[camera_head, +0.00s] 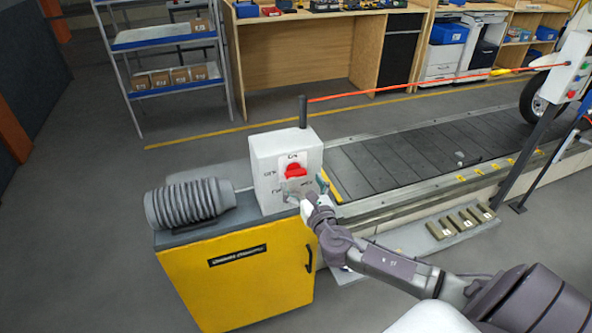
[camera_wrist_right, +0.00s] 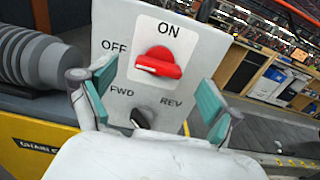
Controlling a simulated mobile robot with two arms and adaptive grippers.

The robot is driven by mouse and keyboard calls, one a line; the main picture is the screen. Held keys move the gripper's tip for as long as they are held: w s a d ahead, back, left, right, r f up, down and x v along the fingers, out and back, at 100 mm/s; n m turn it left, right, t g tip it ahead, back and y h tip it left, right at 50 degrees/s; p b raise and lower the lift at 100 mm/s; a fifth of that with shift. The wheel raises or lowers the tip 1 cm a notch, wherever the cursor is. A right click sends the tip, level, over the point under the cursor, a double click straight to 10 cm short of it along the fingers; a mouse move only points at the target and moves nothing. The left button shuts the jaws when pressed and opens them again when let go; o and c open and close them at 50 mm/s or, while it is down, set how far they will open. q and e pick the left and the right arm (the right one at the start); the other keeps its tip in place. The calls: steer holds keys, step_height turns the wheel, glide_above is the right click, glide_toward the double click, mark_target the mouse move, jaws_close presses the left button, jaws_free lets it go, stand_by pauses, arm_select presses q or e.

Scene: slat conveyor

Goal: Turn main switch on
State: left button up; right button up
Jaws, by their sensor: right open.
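The main switch is a red knob (camera_head: 295,171) on the white control box (camera_head: 268,165). In the right wrist view the red knob (camera_wrist_right: 158,63) lies roughly crosswise, with a pale mark at its left end, on the OFF side; ON is printed above it. A black FWD/REV selector (camera_wrist_right: 142,117) sits below it. My right gripper (camera_head: 309,191) is in front of the box. In the wrist view its teal-padded fingers (camera_wrist_right: 150,97) are spread either side of the knob, apart from it; nothing is between them. My left gripper is not in view.
A post with buttons (camera_head: 567,68) stands at the right. Shelves and a workbench are behind.

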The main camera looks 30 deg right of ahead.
mark_target(297, 175)
steer(key=x, duration=0.5)
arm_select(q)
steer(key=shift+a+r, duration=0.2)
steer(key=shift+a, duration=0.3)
arm_select(e)
steer(key=c, duration=1.2)
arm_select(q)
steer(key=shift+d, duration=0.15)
arm_select(e)
steer(key=shift+o, duration=0.2)
steer(key=shift+f, duration=0.1)
